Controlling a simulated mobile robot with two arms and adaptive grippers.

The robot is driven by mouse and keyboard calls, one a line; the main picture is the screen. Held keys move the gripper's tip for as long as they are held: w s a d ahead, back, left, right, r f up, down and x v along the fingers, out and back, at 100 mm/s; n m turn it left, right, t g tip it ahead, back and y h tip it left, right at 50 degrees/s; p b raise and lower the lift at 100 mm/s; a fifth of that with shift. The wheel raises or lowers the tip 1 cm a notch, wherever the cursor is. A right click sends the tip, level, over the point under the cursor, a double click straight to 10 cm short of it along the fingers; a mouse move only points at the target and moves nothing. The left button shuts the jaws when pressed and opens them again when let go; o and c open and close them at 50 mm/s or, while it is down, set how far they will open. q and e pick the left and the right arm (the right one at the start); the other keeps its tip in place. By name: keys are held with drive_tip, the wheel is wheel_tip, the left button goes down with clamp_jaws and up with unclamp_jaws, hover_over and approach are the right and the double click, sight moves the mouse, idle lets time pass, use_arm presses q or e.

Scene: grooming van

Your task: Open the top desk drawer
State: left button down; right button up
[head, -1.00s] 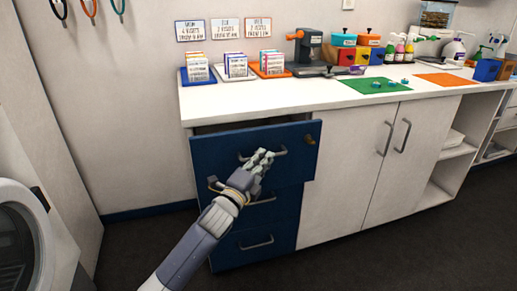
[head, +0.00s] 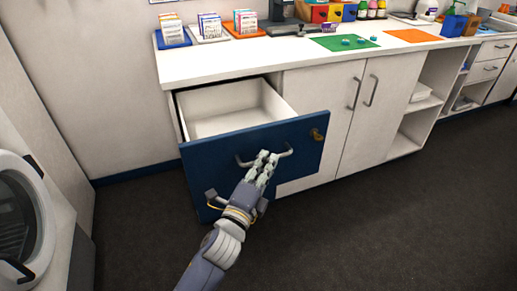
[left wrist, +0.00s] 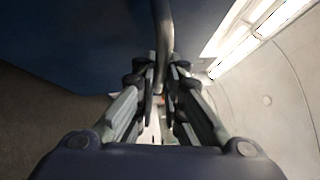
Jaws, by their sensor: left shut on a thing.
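The top desk drawer (head: 305,140) has a dark blue front and stands well out from the desk. Its white inside (head: 228,108) shows and looks empty. My left gripper (head: 263,166) is at the grey bar handle (head: 284,154) on the drawer front. In the left wrist view, the fingers of my left gripper (left wrist: 162,92) are shut on the handle (left wrist: 163,35), which runs between them. The blue front (left wrist: 80,45) fills the upper left there. The drawers below are hidden behind the open drawer. My right gripper is not in view.
The white desk top (head: 260,59) holds card stands, coloured boxes, bottles, and green (head: 343,43) and orange mats. Closed white cupboard doors (head: 345,110) are right of the drawer. A white round-doored machine (head: 22,215) stands at the left. The dark floor (head: 400,220) is clear.

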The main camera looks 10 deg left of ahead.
use_arm(q)
drive_tip(key=shift+s+d, duration=0.65)
drive_tip(key=shift+s, duration=0.35)
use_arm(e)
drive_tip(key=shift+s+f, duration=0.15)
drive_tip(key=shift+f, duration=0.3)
use_arm(q)
drive_tip(key=shift+f, duration=0.1)
drive_tip(key=c, duration=1.7)
unclamp_jaws()
drive_tip(key=shift+s, duration=0.1)
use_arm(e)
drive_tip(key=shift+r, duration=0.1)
use_arm(q)
drive_tip(key=v, duration=1.1)
drive_tip(key=shift+s+a, duration=0.1)
drive_tip(key=shift+s, duration=0.25)
